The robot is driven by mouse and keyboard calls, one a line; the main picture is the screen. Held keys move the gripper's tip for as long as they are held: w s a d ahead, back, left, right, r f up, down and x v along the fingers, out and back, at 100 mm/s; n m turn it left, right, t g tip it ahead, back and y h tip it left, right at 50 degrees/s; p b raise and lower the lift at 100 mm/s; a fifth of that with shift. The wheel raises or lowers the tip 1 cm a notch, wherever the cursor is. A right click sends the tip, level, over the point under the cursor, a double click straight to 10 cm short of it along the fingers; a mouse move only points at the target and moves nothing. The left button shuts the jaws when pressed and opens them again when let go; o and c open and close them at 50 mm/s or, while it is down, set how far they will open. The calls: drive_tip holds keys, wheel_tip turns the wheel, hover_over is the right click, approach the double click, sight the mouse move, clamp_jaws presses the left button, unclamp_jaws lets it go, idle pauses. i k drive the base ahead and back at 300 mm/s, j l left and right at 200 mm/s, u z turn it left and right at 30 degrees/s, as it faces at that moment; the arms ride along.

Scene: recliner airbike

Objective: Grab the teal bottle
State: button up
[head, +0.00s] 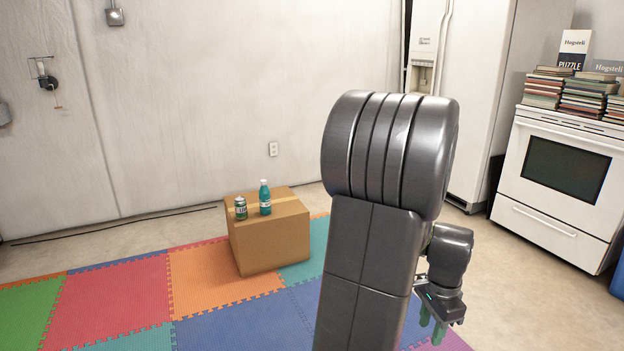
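The teal bottle (265,200) stands upright with a white cap on top of a cardboard box (268,247), left of the picture's middle. My gripper (432,325) hangs low at the right, its green fingers pointing down. The two fingers show apart with a gap between them, and nothing is seen held. It is well to the right of the bottle and closer to the camera. My arm stands between them in the picture and does not cover the bottle.
A dark green can (240,208) stands on the box just left of the bottle. Coloured foam mats (110,300) cover the floor. A white stove (560,180) stacked with books and a fridge (470,100) stand at the right.

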sight(264, 192)
drive_tip(key=i+u, duration=0.15)
drive_tip(key=i, duration=0.3)
drive_tip(key=i+l+u, duration=0.15)
drive_tip(key=i, duration=0.35)
drive_tip(key=i+l+u, duration=0.1)
drive_tip(key=i, duration=0.35)
drive_tip(key=i+l+u, duration=0.15)
drive_tip(key=i, duration=0.3)
drive_tip(key=i+l+u, duration=0.2)
drive_tip(key=u, duration=0.25)
drive_tip(key=i+l+u, duration=0.6)
drive_tip(key=l+u, duration=0.25)
drive_tip(key=i+l+u, duration=0.2)
drive_tip(key=l+u, duration=0.25)
drive_tip(key=i+l+u, duration=0.1)
drive_tip(key=l+u, duration=0.15)
drive_tip(key=l, duration=0.3)
